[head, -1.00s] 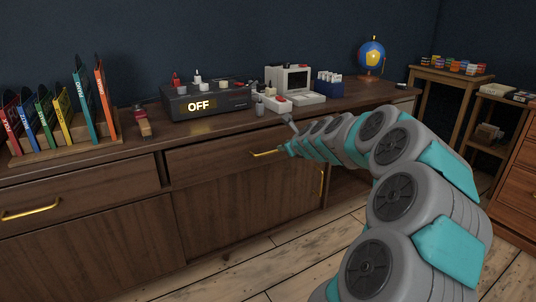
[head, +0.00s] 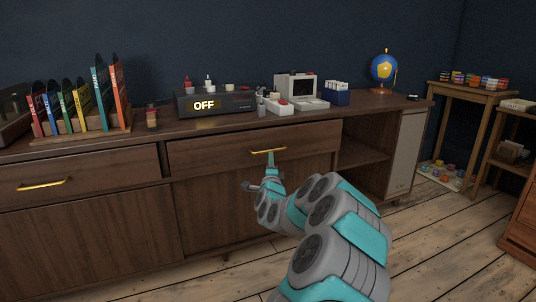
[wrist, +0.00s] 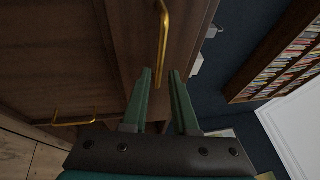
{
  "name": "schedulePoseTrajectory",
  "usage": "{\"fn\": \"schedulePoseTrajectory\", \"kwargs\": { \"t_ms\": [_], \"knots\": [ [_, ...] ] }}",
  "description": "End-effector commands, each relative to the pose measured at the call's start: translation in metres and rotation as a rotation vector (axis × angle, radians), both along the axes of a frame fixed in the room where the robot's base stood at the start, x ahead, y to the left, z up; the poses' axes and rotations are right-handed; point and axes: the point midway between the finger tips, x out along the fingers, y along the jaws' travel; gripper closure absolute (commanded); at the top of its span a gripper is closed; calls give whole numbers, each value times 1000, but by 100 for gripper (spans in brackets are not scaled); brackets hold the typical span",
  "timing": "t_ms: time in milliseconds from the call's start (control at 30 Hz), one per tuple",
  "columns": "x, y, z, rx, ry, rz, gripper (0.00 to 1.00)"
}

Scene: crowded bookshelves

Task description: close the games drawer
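The long wooden cabinet has two drawer fronts with brass bar handles in the head view. The right drawer (head: 215,157) has its handle (head: 268,151) near the middle; I see no label naming either drawer. I cannot tell how far this drawer stands out. My gripper (head: 271,154) is at that handle. In the wrist view, its two green fingers (wrist: 161,72) are apart, and the brass handle (wrist: 163,30) runs between and beyond their tips. I cannot tell whether they touch it. The left drawer (head: 90,175) has its own handle (head: 42,184).
On the cabinet top stand a rack of coloured books (head: 80,115), a black box reading OFF (head: 215,101), a white computer-like device (head: 297,92) and a globe (head: 384,72). An open shelf bay (head: 362,150) lies right of the drawer. Wooden floor (head: 430,225) is clear at right.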

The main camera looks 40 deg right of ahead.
Motion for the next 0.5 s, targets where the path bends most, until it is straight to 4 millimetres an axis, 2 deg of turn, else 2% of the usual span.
{"fn": "schedulePoseTrajectory", "kwargs": {
  "t_ms": [300,500],
  "knots": [
    [31,-21,5,1,3,2,73],
    [46,-33,9,1,2,1,73]
  ]
}}
